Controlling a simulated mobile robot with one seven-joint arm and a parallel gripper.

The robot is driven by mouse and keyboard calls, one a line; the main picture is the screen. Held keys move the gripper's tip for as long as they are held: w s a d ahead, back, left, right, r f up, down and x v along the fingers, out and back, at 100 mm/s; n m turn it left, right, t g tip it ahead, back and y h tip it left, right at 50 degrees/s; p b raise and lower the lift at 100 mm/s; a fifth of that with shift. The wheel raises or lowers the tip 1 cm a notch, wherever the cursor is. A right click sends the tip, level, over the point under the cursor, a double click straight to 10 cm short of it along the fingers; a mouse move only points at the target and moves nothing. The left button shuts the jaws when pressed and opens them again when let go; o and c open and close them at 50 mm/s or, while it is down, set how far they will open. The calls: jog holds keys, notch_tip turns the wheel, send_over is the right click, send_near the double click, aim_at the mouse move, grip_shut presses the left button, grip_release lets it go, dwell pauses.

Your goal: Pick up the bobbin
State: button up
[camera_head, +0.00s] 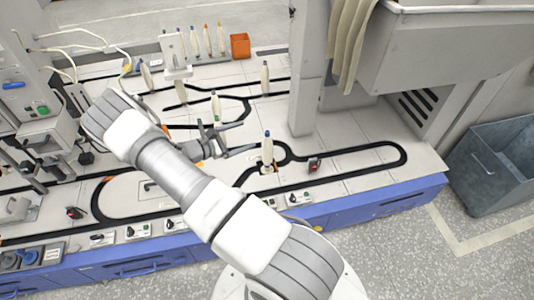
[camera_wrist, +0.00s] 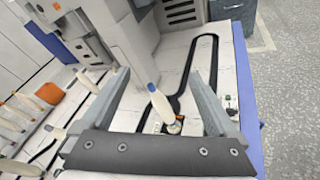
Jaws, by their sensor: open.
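A cream bobbin with a blue tip (camera_head: 267,151) stands upright on the black track of the white table. In the wrist view the same bobbin (camera_wrist: 161,106) shows between my two fingers, on a small base. My gripper (camera_head: 249,136) is open and empty, with its fingers pointing right toward this bobbin and a small gap apparently left between them. In the wrist view my gripper (camera_wrist: 157,73) has its fingers spread wide.
A grey column (camera_head: 307,70) rises behind the blue-tipped bobbin. A grey hopper (camera_head: 440,50) overhangs the back right. An orange box (camera_head: 240,46) and a row of bobbins stand at the back. A blue-grey bin (camera_head: 495,165) is on the floor at right.

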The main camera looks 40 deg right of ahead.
aim_at(266, 148)
notch_tip(266, 148, down, 20)
jog(key=d+n+t+h+b, duration=0.2)
jog(key=d+n+t+b, duration=0.15)
jog(key=n+t, duration=0.5)
jog(key=shift+n+g, duration=0.65)
jog(key=shift+n, duration=0.1)
jog(key=b+x, duration=0.3)
jog(key=x, duration=0.8)
jog(key=shift+d+f+b, duration=0.1)
jog(key=shift+f+b, duration=0.1)
jog(key=shift+b, duration=0.15)
jog(key=d+b, duration=0.1)
jog(key=w+d, duration=0.1)
jog(key=w+d+b, duration=0.1)
jog(key=d, duration=0.1)
jog(key=shift+d+f+b, duration=0.1)
jog(key=shift+f+b, duration=0.25)
jog(key=shift+f, duration=0.05)
jog(key=shift+w+d+r, duration=0.1)
jog(key=shift+d+r, duration=0.05)
jog(key=shift+d, duration=0.1)
jog(key=shift+c, duration=0.3)
grip_shut()
